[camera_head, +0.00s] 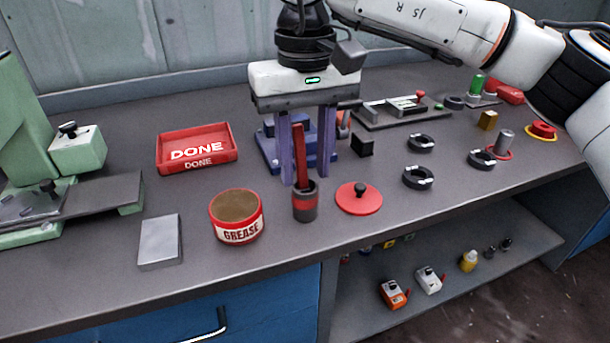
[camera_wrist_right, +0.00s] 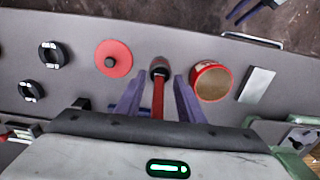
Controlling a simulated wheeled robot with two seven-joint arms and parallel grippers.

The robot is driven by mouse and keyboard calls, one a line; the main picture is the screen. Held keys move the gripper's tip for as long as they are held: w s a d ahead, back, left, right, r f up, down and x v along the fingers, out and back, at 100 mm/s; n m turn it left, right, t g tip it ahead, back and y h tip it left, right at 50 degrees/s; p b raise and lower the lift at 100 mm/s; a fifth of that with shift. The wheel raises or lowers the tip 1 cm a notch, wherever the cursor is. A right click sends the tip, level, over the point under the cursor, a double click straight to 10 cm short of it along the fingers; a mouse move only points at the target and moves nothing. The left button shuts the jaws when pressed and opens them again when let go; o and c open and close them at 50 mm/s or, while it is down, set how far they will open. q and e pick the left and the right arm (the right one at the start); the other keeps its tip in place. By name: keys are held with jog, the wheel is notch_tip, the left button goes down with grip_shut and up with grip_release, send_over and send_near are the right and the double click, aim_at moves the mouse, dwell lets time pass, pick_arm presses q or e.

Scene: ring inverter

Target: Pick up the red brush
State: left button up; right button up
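The red brush (camera_head: 300,153) stands upright in a dark cup with a red band (camera_head: 305,207) near the front of the bench. It also shows in the right wrist view (camera_wrist_right: 158,97), with its handle towards my gripper. My right gripper (camera_head: 308,180) points down with its two purple fingers apart, one on each side of the brush handle; it also shows in the right wrist view (camera_wrist_right: 158,90). I see a gap on both sides of the handle, so it is open and not gripping.
An open red grease tin (camera_head: 237,231) stands left of the cup and a red lid with a black knob (camera_head: 359,203) lies right of it. A red DONE tray (camera_head: 190,165) and a grey block (camera_head: 160,247) are further left. Several black rings (camera_head: 418,177) lie to the right.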

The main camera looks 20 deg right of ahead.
grip_shut()
jog(key=shift+r, duration=0.15)
notch_tip(320, 180, up, 10)
jog(key=p, duration=0.1)
jog(key=shift+p, duration=0.3)
